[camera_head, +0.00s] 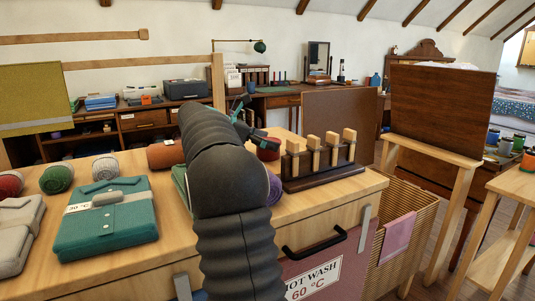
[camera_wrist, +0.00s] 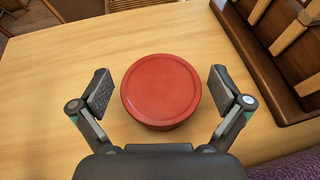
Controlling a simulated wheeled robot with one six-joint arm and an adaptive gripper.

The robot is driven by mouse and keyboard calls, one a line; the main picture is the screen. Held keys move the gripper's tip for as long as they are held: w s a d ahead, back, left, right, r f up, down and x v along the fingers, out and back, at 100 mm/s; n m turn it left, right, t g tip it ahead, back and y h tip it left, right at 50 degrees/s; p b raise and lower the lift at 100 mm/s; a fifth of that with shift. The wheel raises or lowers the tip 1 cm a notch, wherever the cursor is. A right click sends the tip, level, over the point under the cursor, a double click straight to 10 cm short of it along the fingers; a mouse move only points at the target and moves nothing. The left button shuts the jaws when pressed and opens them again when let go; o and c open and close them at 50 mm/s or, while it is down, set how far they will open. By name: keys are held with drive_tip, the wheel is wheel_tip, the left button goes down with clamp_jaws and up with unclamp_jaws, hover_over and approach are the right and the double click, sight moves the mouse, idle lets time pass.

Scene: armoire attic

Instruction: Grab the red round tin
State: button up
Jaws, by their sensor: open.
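The red round tin (camera_wrist: 161,90) stands on the wooden tabletop in the wrist view, lid facing up. My gripper (camera_wrist: 160,92) is open, with one finger pad on each side of the tin and a visible gap on both sides. In the head view, the red tin (camera_head: 268,148) shows partly behind my arm, beside the dark peg rack. My gripper (camera_head: 248,122) is mostly hidden behind my arm there, and its height above the table is hard to tell.
A dark rack with wooden pegs (camera_head: 322,172) stands right of the tin. A purple ball (camera_head: 274,190) lies nearer, partly hidden. A rust-coloured roll (camera_head: 165,154), yarn balls (camera_head: 57,179) and a folded teal garment (camera_head: 105,222) lie left. Bare tabletop surrounds the tin's left side.

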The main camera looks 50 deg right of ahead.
drive_tip(key=c, duration=1.1)
drive_tip(key=shift+r, duration=0.1)
